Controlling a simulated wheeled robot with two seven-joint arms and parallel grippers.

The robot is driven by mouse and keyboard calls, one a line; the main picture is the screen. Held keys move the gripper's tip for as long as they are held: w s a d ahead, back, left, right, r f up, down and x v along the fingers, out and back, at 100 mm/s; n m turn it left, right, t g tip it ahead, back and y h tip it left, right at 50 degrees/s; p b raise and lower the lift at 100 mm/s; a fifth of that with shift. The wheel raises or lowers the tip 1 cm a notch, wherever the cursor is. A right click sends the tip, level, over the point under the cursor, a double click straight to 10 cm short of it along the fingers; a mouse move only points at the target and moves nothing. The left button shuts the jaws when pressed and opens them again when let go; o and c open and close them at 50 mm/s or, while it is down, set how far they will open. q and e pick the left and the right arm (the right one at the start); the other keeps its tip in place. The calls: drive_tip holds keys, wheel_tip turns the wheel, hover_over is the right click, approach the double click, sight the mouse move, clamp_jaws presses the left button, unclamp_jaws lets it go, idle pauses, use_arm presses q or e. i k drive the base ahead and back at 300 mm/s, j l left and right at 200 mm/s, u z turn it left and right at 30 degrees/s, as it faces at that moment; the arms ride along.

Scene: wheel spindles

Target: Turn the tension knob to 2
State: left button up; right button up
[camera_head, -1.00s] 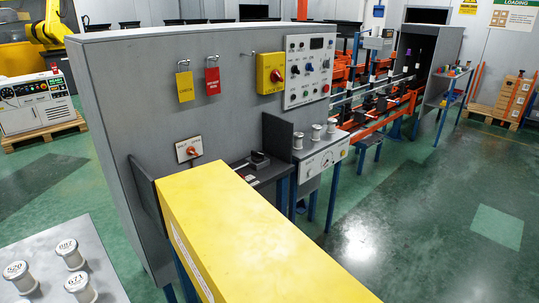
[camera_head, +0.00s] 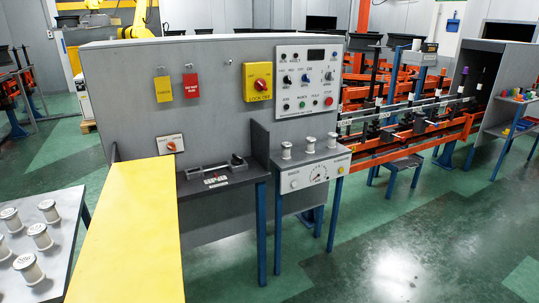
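The front panel (camera_head: 304,189) of a small grey stand carries a round dial (camera_head: 318,174) between a left knob (camera_head: 294,183) and a right knob (camera_head: 341,171). Their labels are too small to read, so I cannot tell for sure which one is the tension knob or where it points. A white plate with an orange-red knob (camera_head: 171,146) is on the grey wall panel (camera_head: 125,95), and its lettering is also unreadable. Neither of my grippers shows in the head view.
Several white spools (camera_head: 40,237) stand on a grey table at left, and several more top the dial stand. A control box (camera_head: 308,80) and a yellow lockout switch (camera_head: 257,82) are above. Green floor at right is open.

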sight(237, 160)
drive_tip(key=i+l, duration=0.45)
drive_tip(key=l, duration=0.15)
drive_tip(key=i+l, duration=0.45)
drive_tip(key=l, duration=0.15)
